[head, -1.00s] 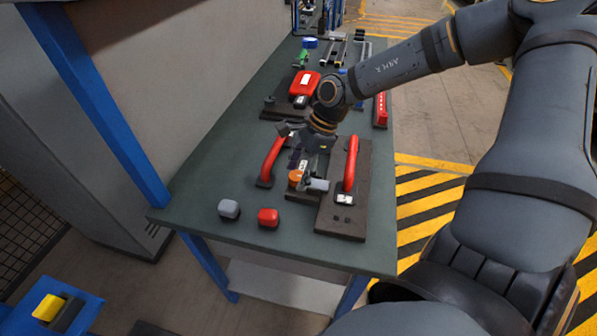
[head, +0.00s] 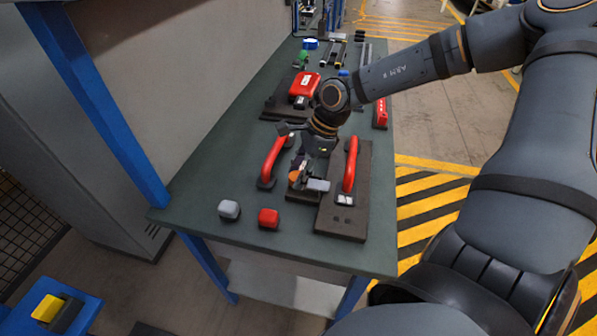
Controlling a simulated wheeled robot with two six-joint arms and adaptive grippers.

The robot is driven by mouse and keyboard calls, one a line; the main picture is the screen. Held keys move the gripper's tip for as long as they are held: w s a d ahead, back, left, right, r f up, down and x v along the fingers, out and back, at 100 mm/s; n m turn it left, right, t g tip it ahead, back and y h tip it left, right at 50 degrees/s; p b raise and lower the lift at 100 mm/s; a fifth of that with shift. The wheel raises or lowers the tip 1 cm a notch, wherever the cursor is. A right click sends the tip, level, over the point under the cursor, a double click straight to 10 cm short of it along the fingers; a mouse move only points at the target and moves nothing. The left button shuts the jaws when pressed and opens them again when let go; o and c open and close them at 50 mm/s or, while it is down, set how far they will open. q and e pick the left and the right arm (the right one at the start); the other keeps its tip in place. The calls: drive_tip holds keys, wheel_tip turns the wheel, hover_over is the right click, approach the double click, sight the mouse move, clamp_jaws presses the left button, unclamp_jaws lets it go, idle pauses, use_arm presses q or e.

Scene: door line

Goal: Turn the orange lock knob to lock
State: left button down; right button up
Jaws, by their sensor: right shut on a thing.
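The orange lock knob (head: 294,177) sits on a dark fixture between two red handles on the green workbench. It is mostly hidden by my right gripper (head: 298,179), which comes down from above and is shut on it. A grey lever or bolt piece (head: 318,185) sticks out to the right, just beside the knob. How far the knob is turned is hard to tell. My left gripper is not in view.
A red handle (head: 272,160) stands left of the gripper and another red handle (head: 350,164) on a dark plate to its right. A red box (head: 304,84) stands behind.

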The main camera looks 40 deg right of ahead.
drive_tip(key=shift+a+m+t+b, duration=0.1)
drive_tip(key=shift+m+t+b, duration=0.25)
drive_tip(key=shift+m, duration=0.45)
drive_tip(key=shift+f+m+t+b, duration=0.25)
drive_tip(key=shift+m+b, duration=0.4)
drive_tip(key=shift+m, duration=0.25)
use_arm(q)
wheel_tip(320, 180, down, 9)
drive_tip(key=b, duration=0.7)
use_arm(e)
drive_tip(key=m+t+h, duration=0.1)
drive_tip(key=m+h, duration=0.1)
drive_tip(key=m, duration=0.3)
drive_tip(key=shift+s+f, duration=0.1)
drive_tip(key=m+b, duration=0.1)
drive_tip(key=m, duration=0.1)
drive_tip(key=m+h+b, duration=0.1)
drive_tip(key=m+b, duration=0.1)
drive_tip(key=shift+a+r+t+h, duration=0.1)
drive_tip(key=shift+r+t+h, duration=0.1)
drive_tip(key=shift+t+h, duration=0.15)
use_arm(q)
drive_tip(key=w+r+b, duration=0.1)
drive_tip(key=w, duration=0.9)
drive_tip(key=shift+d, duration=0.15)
use_arm(e)
drive_tip(key=shift+r+m, duration=0.15)
drive_tip(key=shift+m, duration=0.55)
drive_tip(key=o, duration=1.2)
drive_tip(key=shift+a, duration=0.1)
